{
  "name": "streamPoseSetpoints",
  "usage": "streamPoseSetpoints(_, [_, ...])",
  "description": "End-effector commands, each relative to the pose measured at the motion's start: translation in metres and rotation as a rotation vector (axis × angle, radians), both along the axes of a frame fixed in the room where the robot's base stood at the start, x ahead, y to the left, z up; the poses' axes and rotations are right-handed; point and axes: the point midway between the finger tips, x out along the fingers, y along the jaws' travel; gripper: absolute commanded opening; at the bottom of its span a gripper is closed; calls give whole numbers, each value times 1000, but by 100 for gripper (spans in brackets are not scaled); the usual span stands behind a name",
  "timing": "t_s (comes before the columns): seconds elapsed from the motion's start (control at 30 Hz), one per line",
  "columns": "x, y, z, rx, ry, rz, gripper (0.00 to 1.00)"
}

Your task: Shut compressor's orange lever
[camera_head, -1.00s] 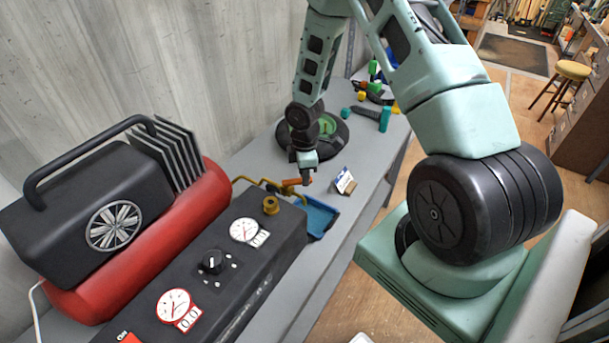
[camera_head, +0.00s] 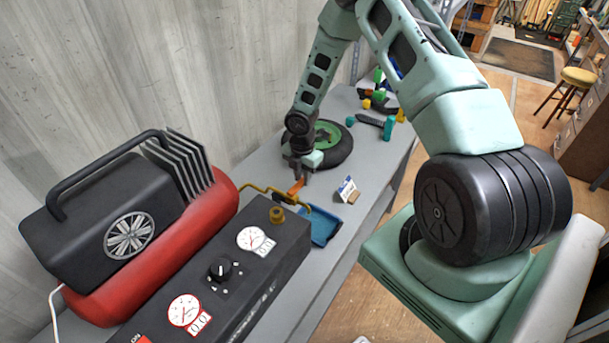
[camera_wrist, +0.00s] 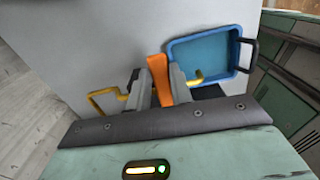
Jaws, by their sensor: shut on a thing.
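The compressor has a red tank (camera_head: 215,205) and a black motor housing (camera_head: 95,195), at the left of the head view. A black panel box (camera_head: 240,275) with two gauges stands in front of it. A bent yellow pipe (camera_head: 255,188) rises at the box's far end; it also shows in the wrist view (camera_wrist: 95,101). The orange lever (camera_head: 296,187) sits by this pipe. In the wrist view the orange lever (camera_wrist: 159,66) stands between the two fingers and sticks out past them. My gripper (camera_wrist: 160,88) is shut on it. The lever's pivot is hidden.
A blue tray (camera_head: 338,236) with a dark handle lies close to the gripper. A small white-and-brown block (camera_head: 347,190) stands to its right. A green-hubbed wheel (camera_head: 343,147) lies behind the gripper, with several small tools farther back. The bench (camera_head: 375,175) is clear at right.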

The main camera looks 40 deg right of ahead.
Motion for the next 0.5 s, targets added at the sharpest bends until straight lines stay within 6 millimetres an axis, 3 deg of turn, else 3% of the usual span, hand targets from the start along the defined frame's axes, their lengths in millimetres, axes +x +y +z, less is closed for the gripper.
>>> streamPoseSetpoints(0.5, [4,1,1,0,-4,65,0])
